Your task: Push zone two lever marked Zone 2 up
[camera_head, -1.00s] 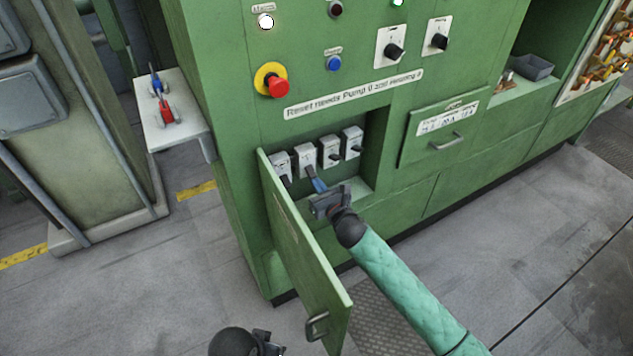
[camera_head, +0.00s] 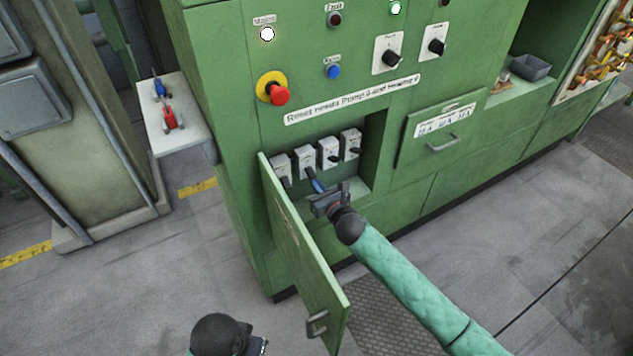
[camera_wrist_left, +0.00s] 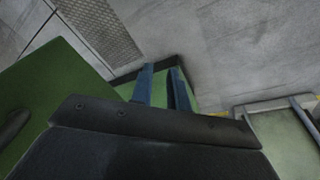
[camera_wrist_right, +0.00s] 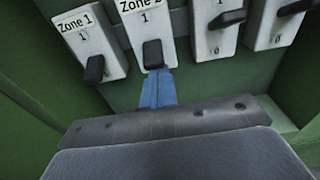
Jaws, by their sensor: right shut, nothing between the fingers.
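The Zone 2 switch is a white box with a black lever (camera_wrist_right: 153,54), in the right wrist view and inside the open cabinet recess in the head view (camera_head: 305,162). Its lever sits low on the plate, below the "1". My right gripper (camera_wrist_right: 158,88) is shut and empty, with blue fingertips just under the lever; whether they touch it I cannot tell. It also shows in the head view (camera_head: 318,186). My left gripper (camera_wrist_left: 163,88) has its blue fingers apart with nothing between them, low outside the cabinet.
The Zone 1 switch (camera_wrist_right: 93,45) stands close on the left, two more switches (camera_wrist_right: 217,25) on the right. The open green door (camera_head: 300,255) stands left of my right arm. A red emergency button (camera_head: 278,94) is above the recess. Floor (camera_head: 500,270) at right is clear.

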